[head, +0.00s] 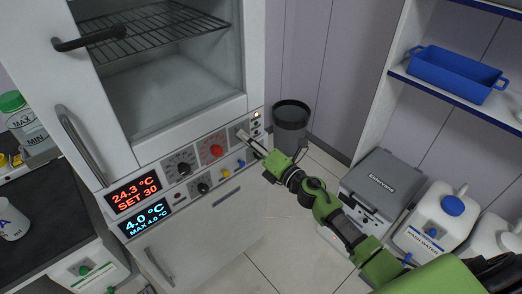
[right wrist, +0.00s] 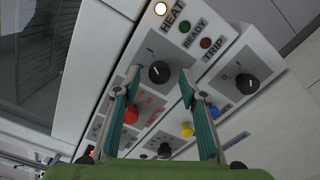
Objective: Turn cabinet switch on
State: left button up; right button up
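The cabinet's control panel (head: 190,165) carries several knobs, lamps and two lit displays. My right gripper (head: 259,148) is at the panel's right end in the head view. In the right wrist view its two fingers (right wrist: 159,84) are open, one on each side of a black rotary switch (right wrist: 159,72) with a white pointer mark. A gap shows between each finger and the switch. An "I" mark is printed near it. A second black switch (right wrist: 245,83) with O and I marks is to its right. My left gripper is not in view.
The HEAT lamp (right wrist: 160,9) glows; the READY lamp (right wrist: 184,27) and TRIP lamp (right wrist: 206,43) look unlit. A red knob (right wrist: 131,115) and yellow knob (right wrist: 187,130) are close by. A dark bin (head: 291,125) stands right of the cabinet; a grey case (head: 383,180) is farther right.

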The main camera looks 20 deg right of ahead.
jog(key=v, duration=1)
jog(key=shift+s, duration=0.4)
jog(key=shift+d+r, duration=0.1)
jog(key=shift+d, duration=0.05)
jog(key=s+d+f+m+g+h, duration=0.2)
jog(key=s+f+m, duration=0.3)
jog(key=f, duration=0.7)
jog(key=s+d+f+m+g+h, duration=0.25)
jog(key=s+f+m, duration=0.2)
jog(key=f, duration=0.75)
jog(key=s+d+f+m+g+h, duration=0.15)
jog(key=s+f+m, duration=0.4)
jog(key=f, duration=0.65)
jog(key=s+a+f+m+g, duration=0.2)
jog(key=s+f, duration=0.4)
jog(key=s, duration=0.5)
jog(key=s+a+f+m+g, duration=0.2)
jog(key=s+f+m+g, duration=0.2)
jog(key=s, duration=0.7)
jog(key=s+a+f+m+g, duration=0.2)
jog(key=s+f+m+g, duration=0.2)
jog(key=s+f, duration=0.4)
jog(key=s, duration=0.4)
jog(key=shift+a+f, duration=0.2)
jog(key=shift+f, duration=0.15)
